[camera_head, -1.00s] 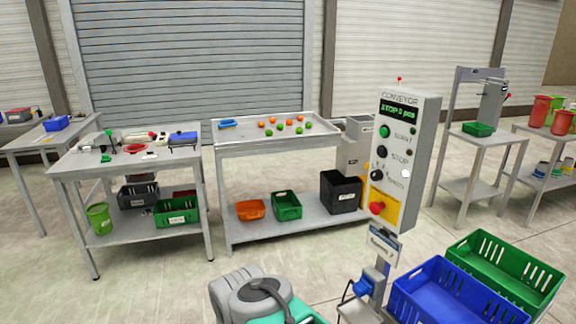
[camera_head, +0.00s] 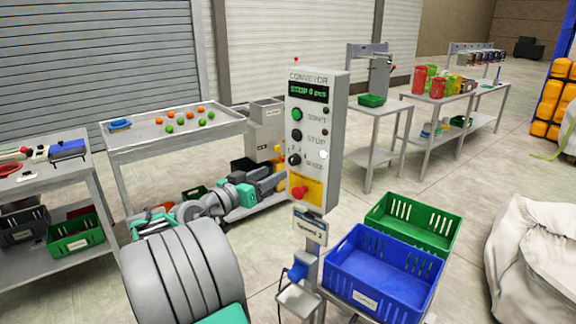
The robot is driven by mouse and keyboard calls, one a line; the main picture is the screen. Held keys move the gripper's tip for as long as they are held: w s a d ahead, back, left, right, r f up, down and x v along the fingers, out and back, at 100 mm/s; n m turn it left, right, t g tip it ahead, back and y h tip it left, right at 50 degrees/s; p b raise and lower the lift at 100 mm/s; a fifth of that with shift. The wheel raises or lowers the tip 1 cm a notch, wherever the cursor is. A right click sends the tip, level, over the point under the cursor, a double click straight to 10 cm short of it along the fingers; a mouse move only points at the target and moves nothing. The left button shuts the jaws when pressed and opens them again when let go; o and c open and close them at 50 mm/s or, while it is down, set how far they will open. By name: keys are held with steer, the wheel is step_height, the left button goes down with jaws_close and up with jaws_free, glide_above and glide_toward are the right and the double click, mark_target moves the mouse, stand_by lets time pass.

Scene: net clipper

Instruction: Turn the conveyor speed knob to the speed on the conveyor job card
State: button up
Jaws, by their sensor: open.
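The conveyor control box (camera_head: 312,130) stands upright on a post, its display reading "STOP 0 pcs". The black speed knob (camera_head: 294,160) sits below the green start button (camera_head: 297,114) and the black stop button (camera_head: 297,135). Its pointer setting is too small to read. A white card (camera_head: 310,228) hangs under the box; its small print seems to read "Speed 2". My gripper (camera_head: 279,180) is at the left of the box, below knob height, apart from the knob as far as I can tell. It is open and appears empty; its fingertips are small and hard to make out.
A red emergency button (camera_head: 299,192) on a yellow plate is below the knob. Blue (camera_head: 385,275) and green (camera_head: 412,222) crates stand to the right. A table (camera_head: 170,140) with orange and green balls is behind my arm. A white sack (camera_head: 540,265) is far right.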

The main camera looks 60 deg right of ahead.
mark_target(292, 162)
steer(key=x, duration=0.2)
steer(key=p+x, duration=0.1)
steer(key=x, duration=0.1)
steer(key=p+x, duration=0.1)
steer(key=x, duration=0.2)
steer(key=shift+s+r, duration=0.2)
steer(key=shift+r, duration=0.1)
steer(key=shift+d+f, duration=0.1)
steer(key=shift+d, duration=0.2)
jaws_close()
